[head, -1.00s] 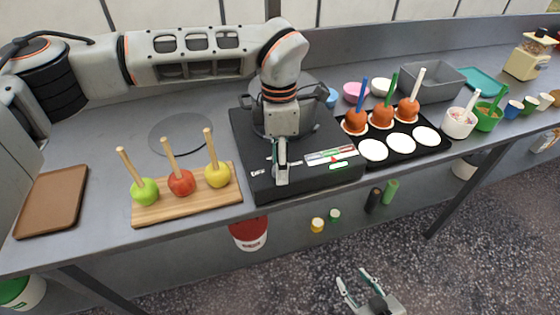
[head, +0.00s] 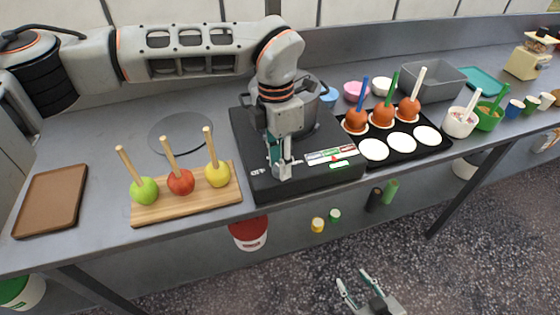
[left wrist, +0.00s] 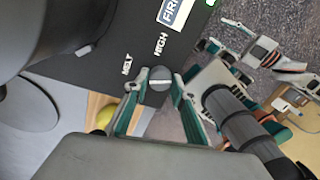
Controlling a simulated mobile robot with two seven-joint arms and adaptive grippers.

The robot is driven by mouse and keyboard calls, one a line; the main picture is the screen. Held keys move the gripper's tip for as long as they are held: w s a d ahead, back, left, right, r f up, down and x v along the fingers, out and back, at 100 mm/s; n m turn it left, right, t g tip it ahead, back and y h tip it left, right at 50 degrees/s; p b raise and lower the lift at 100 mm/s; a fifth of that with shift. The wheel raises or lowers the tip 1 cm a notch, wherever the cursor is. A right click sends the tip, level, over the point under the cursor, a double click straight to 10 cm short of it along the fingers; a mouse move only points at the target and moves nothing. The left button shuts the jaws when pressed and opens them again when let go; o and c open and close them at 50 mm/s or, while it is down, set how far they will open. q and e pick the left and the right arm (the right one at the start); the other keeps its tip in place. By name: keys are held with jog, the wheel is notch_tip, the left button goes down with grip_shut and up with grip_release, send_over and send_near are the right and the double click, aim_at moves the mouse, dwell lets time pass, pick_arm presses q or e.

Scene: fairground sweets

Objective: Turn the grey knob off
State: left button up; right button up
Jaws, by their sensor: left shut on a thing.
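The black cooker (head: 325,180) stands mid-counter with a pot (head: 312,100) on top, partly hidden behind my left arm. My left gripper (head: 282,172) points down at the front left of the cooker top. In the left wrist view, its fingers are closed on both sides of the round grey knob (left wrist: 159,86), which has a pale line across it. Printed "MELT" and "HIGH" labels lie beside the knob. In the head view the knob is hidden by the fingers. My right gripper (head: 360,291) is open and empty, low in front of the counter.
A wooden board (head: 190,206) with three apples on sticks is left of the cooker. A black tray (head: 400,158) with coated apples is to its right. A brown tray (head: 50,203) lies far left. A grey disc (head: 181,134) lies behind the board.

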aim_at(275, 166)
pick_arm(q)
jog(key=n, duration=0.5)
jog(key=shift+n+b, duration=0.3)
jog(key=shift+a+r+n, duration=0.1)
jog(key=shift+n, duration=1.8)
jog(key=o, duration=1.1)
jog(key=r, duration=0.8)
jog(key=a+r, duration=0.1)
jog(key=r, duration=0.3)
jog(key=shift+f, duration=0.1)
